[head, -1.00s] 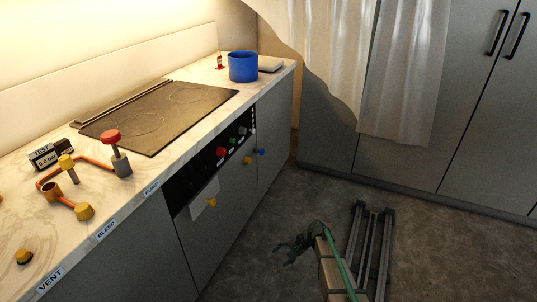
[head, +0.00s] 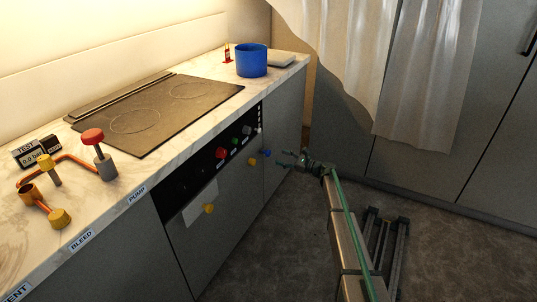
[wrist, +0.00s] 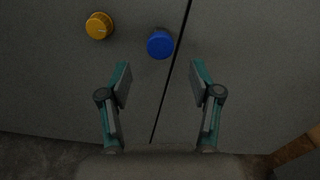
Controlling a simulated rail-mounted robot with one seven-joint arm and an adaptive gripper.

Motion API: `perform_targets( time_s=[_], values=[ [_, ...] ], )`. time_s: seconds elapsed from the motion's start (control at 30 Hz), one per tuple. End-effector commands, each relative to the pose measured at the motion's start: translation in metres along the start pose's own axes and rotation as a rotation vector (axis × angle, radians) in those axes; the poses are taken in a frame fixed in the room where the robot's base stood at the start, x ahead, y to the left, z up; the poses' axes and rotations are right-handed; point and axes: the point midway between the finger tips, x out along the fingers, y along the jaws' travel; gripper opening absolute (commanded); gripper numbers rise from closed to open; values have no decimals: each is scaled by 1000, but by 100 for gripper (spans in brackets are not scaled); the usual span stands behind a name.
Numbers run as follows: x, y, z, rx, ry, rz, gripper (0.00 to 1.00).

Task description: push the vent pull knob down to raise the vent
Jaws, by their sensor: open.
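A blue knob (head: 266,153) and a yellow knob (head: 252,161) sit on the cabinet front below the counter. No readable label marks either as the vent pull knob. In the wrist view, the blue knob (wrist: 159,44) is just beyond the gap between my fingertips, and the yellow knob (wrist: 99,25) is farther left. My gripper (head: 283,160) is open and empty, just right of the blue knob in the head view and apart from it. A long, low dark strip (head: 121,97), perhaps the vent, runs behind the cooktop (head: 160,110).
Another yellow knob (head: 209,208) is lower on the front, beside a pale sheet (head: 200,203). A red knob (head: 220,153) is on the black panel. A blue pot (head: 252,61) stands on the counter.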

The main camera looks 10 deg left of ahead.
Motion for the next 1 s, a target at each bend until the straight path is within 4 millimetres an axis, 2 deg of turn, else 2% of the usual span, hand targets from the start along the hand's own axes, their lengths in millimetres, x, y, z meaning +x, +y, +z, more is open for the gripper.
perform_targets(
  time_s=[0.1, 0.3, 0.5, 0.9, 1.0],
  values=[
    [24, 0, -1, -1, 0, 2, 64],
    [56, 0, -1, -2, 1, 2, 64],
    [77, 0, -1, -2, 1, 1, 64],
    [82, 0, 0, -3, 1, 0, 64],
    [82, 1, 0, -3, 1, 0, 47]
  ],
)
